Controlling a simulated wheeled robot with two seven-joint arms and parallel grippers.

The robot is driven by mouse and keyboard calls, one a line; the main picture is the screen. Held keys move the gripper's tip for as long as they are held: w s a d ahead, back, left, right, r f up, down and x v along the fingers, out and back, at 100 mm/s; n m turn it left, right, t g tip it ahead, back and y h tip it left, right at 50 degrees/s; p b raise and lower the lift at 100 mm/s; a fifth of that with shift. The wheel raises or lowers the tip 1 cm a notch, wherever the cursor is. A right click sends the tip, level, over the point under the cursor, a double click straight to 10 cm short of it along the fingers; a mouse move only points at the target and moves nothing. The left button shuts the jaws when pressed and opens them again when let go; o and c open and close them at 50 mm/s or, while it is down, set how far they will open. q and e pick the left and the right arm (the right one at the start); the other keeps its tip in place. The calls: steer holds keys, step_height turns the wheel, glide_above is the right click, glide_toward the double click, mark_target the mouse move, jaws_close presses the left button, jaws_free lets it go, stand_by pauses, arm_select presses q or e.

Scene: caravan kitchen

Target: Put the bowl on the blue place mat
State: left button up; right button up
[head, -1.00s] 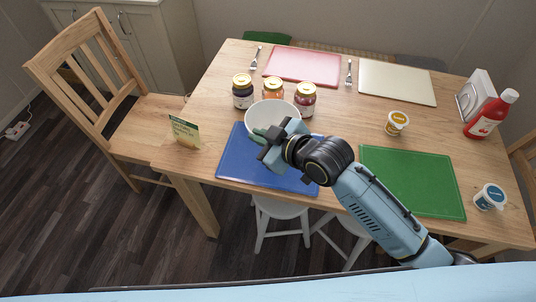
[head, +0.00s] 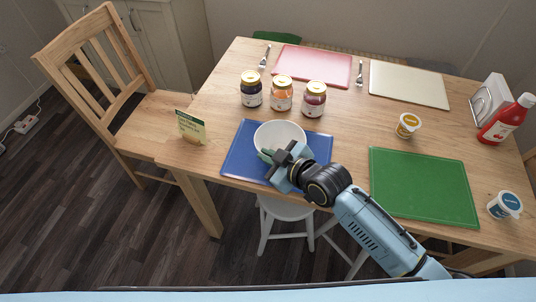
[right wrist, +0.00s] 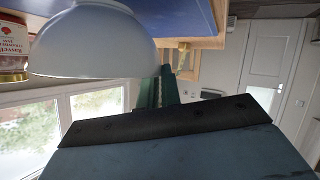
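The white bowl (head: 283,132) is upright over the back middle part of the blue place mat (head: 240,163). In the right wrist view the bowl (right wrist: 95,42) appears inverted, with its base close to the blue mat (right wrist: 185,14). I cannot tell whether the base touches the mat. My right gripper (head: 271,157) is at the bowl's near rim, shut on it, with a greenish finger showing inside the bowl. In the right wrist view its fingers (right wrist: 158,90) are beside the rim, partly hidden by the bowl. My left gripper is not in view.
Three jars, dark (head: 251,90), orange (head: 281,94) and red (head: 314,100), stand just behind the blue mat. A small card packet (head: 191,128) stands left of it. The green mat (head: 424,186) lies to the right, with a yellow-labelled tub (head: 407,126) behind it.

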steer(key=o, duration=0.4)
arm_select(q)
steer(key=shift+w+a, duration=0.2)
arm_select(e)
steer(key=shift+o, duration=0.2)
